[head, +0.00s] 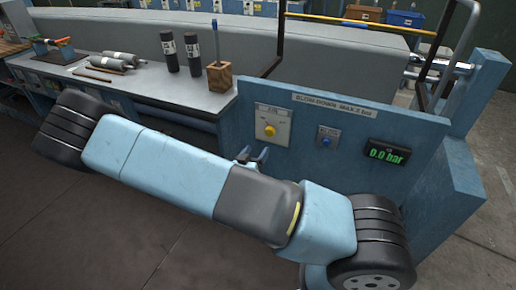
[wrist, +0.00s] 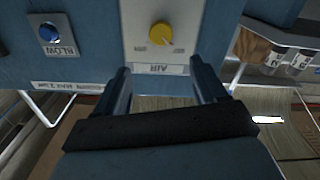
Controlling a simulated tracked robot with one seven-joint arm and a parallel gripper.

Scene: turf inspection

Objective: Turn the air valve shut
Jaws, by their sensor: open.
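The air valve is a yellow round knob (head: 270,130) on a white plate labelled AIR, on the front of a blue panel (head: 322,108). In the wrist view, which is upside down, the yellow knob (wrist: 160,34) sits beyond and between my fingertips. My gripper (head: 253,154) is open and empty, just below and left of the knob in the head view. In the wrist view my gripper (wrist: 165,75) has its two fingers wide apart, with a clear gap to the knob. A small pointer mark shows on the knob's edge.
A blue BLOW button (head: 326,141) and a display (head: 387,153) reading 0.0 bar are right of the valve. A grey bench (head: 165,90) to the left holds dark cylinders (head: 193,54), grey cylinders (head: 118,60) and a wooden block (head: 219,77) with a tool in it.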

